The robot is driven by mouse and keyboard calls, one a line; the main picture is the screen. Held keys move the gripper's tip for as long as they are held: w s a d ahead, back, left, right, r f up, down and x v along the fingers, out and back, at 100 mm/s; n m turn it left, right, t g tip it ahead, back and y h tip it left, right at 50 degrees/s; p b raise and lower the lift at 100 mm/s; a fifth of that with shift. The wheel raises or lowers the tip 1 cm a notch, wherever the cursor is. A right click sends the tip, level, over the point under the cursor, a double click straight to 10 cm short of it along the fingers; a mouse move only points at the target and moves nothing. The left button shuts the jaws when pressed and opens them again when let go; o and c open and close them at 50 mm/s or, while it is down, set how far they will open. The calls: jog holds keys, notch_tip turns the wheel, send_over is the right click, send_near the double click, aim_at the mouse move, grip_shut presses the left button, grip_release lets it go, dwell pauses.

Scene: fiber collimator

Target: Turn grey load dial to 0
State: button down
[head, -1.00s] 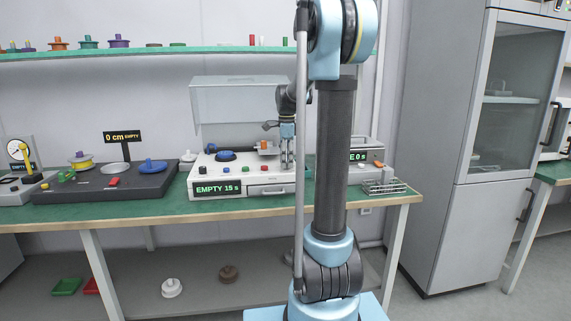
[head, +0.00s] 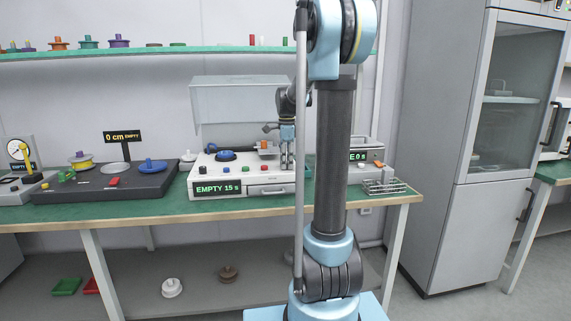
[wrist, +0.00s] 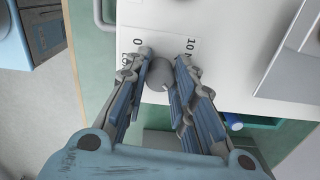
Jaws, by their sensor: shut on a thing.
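The grey load dial (wrist: 159,74) is a round knob on the white top of a machine (wrist: 185,18). In the wrist view it sits between the two fingers of my gripper (wrist: 160,79), which are closed on its left and right sides. The mark "0" shows to the left of the dial and "10" to its right. Part of a printed label beside the left finger is covered. I cannot tell which way the dial points. In the head view my gripper (head: 287,164) reaches down to the right part of the white machine (head: 240,166); the dial cannot be made out there.
The machine's front display (head: 218,188) reads "EMPTY 15 s". A dark unit with spools (head: 115,181) is to the left.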

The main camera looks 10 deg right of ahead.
jog(key=n, duration=0.4)
jog(key=shift+w, duration=0.1)
jog(key=n, duration=0.4)
jog(key=shift+n, duration=0.4)
jog(key=n, duration=0.4)
jog(key=shift+n, duration=0.3)
jog(key=n, duration=0.4)
jog(key=shift+n, duration=0.3)
jog(key=n, duration=1.3)
jog(key=shift+d+n, duration=0.1)
jog(key=shift+n, duration=2.2)
